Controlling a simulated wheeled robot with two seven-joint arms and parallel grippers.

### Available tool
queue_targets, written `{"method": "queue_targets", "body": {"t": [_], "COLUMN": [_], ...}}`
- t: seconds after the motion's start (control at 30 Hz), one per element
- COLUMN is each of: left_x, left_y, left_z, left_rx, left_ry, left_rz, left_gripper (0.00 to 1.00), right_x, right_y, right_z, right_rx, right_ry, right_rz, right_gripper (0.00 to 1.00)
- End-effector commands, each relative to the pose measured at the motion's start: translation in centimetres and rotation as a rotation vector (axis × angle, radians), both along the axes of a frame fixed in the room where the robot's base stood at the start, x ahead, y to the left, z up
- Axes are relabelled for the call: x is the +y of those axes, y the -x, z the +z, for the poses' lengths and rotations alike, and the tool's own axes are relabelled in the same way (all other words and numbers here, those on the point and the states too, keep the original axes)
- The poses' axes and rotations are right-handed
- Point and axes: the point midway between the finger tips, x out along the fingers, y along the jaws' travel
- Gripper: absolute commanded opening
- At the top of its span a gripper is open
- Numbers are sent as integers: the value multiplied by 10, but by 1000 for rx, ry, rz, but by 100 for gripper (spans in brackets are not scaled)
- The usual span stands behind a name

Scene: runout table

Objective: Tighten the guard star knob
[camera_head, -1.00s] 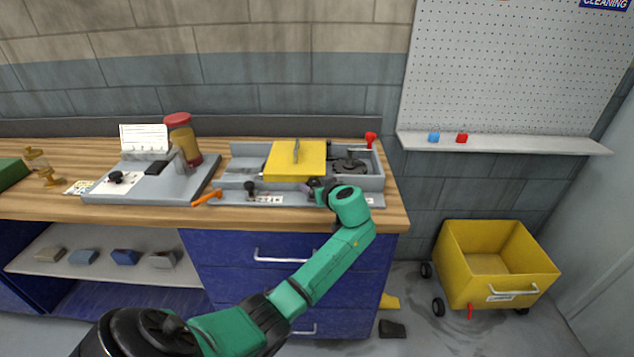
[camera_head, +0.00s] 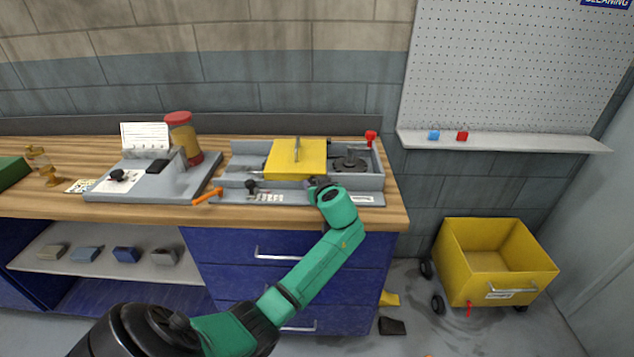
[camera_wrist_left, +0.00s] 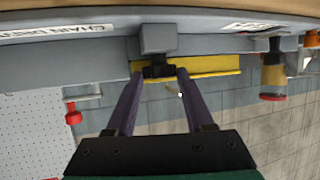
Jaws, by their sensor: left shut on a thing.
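The yellow guard (camera_head: 297,158) sits on the grey machine (camera_head: 372,183) on the bench, and its edge shows as a yellow strip in the left wrist view (camera_wrist_left: 215,63). My left gripper (camera_head: 314,184) is at the machine's front, just below the guard's right front corner. In the left wrist view its purple fingers (camera_wrist_left: 159,73) are shut on a small black star knob (camera_wrist_left: 158,71), which sits against a grey block (camera_wrist_left: 158,38). In the head view my wrist mostly hides the knob. My right gripper is not in view.
Another black knob (camera_head: 251,185) and an orange handle (camera_head: 208,196) are left of my gripper. A red knob (camera_head: 370,138) stands at the machine's back right. A grey fixture (camera_head: 160,177) and a red-lidded jar (camera_head: 182,135) stand farther left. A yellow cart (camera_head: 497,262) is on the floor.

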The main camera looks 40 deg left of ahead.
Motion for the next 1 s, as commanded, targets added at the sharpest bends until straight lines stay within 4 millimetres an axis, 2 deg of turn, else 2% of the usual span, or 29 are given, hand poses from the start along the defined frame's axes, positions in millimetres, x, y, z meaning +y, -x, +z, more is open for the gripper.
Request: {"method": "queue_targets", "body": {"t": [0.27, 0.7, 1.0], "left_x": [5, 13, 15], "left_y": [6, 9, 10], "left_z": [4, 7, 3], "left_rx": [2, 3, 1], "left_ry": [0, -3, -2], "left_rz": [-221, -562, -671], "left_gripper": [0, 0, 0], "right_x": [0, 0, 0], "right_y": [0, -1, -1], "right_z": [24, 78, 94], "right_rx": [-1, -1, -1], "right_ry": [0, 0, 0], "right_rz": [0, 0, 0], "right_gripper": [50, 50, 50]}}
